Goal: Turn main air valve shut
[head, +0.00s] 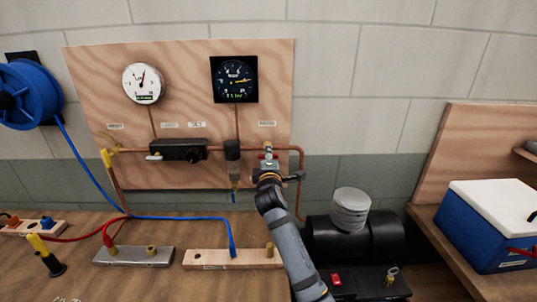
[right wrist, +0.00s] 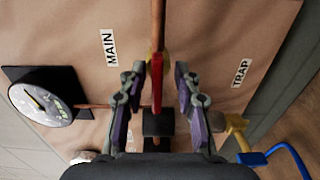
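The main air valve has a red lever (right wrist: 157,82) on a brass body, beside the MAIN label (right wrist: 109,47). In the right wrist view the lever lies roughly in line with the copper pipe (right wrist: 158,22). My right gripper (right wrist: 160,95) is open, with one finger on each side of the lever and gaps visible between. In the head view my right gripper (head: 266,168) is at the lower right of the wooden panel (head: 190,62), just below the valve, and partly hides it. My left gripper is not in view.
A white gauge (head: 144,83) and a black gauge (head: 234,79) are on the panel. A black regulator block (head: 178,150) and a filter bowl (head: 233,158) are left of the valve. A black tank (head: 385,235) stands below right. Blue hose (head: 170,217) crosses the bench.

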